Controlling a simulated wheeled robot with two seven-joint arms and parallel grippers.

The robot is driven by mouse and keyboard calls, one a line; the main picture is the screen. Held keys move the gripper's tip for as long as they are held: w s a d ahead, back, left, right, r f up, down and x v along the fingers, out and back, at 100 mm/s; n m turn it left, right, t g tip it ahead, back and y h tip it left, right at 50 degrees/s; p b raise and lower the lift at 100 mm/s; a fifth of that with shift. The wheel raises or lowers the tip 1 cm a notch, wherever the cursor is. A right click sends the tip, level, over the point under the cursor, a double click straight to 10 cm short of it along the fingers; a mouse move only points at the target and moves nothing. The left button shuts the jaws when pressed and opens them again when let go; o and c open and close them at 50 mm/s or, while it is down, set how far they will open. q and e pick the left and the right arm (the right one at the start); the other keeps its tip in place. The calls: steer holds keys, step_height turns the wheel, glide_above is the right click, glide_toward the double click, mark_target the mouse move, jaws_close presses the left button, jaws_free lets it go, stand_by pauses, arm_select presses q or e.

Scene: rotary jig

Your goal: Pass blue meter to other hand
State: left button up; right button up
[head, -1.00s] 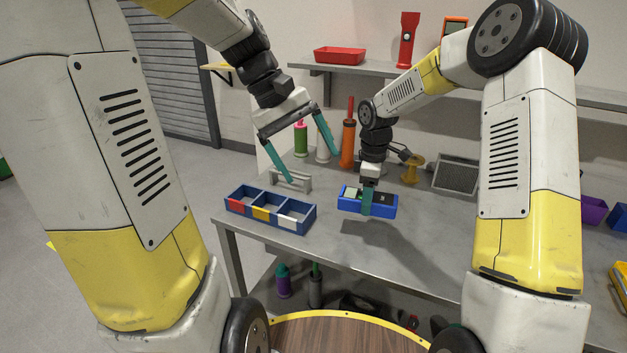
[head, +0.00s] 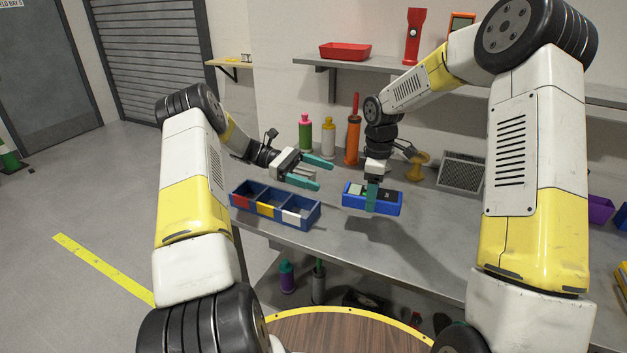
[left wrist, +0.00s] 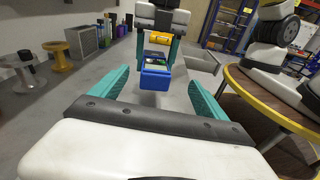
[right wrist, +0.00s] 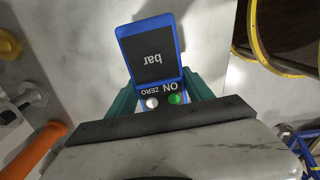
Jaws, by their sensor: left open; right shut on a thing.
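The blue meter (head: 390,203) is held above the table by my right gripper (head: 372,196), which is shut on it. In the right wrist view the meter (right wrist: 153,58) shows a dark display reading "bar" and ON and ZERO buttons, between the teal fingers (right wrist: 160,92). My left gripper (head: 318,173) is open and empty, to the left of the meter and apart from it, with its fingers pointing toward it. In the left wrist view the meter (left wrist: 154,80) appears ahead, between and beyond the open left fingers (left wrist: 156,95).
A blue three-compartment bin (head: 275,208) with red, yellow and white labels stands on the grey table (head: 350,245) below the left gripper. A round wooden table (head: 340,335) is in front.

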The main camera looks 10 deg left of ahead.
mark_target(346, 186)
arm_select(q)
steer(key=shift+w+a+f+n+h, duration=0.25)
steer(key=shift+f+n+h, duration=0.1)
steer(key=shift+f, duration=0.25)
steer(key=shift+w+a+f+n+h, duration=0.15)
steer(key=shift+a+f+n+h, duration=0.15)
steer(key=shift+f, duration=0.3)
steer(key=x, duration=1.2)
steer(key=shift+w, duration=0.1)
steer(key=shift+w, duration=0.1)
steer(key=c, duration=1.6)
arm_select(e)
steer(key=shift+s, duration=0.1)
arm_select(q)
steer(key=shift+c, duration=1)
arm_select(e)
steer(key=o, duration=1.6)
steer(key=shift+o, duration=0.2)
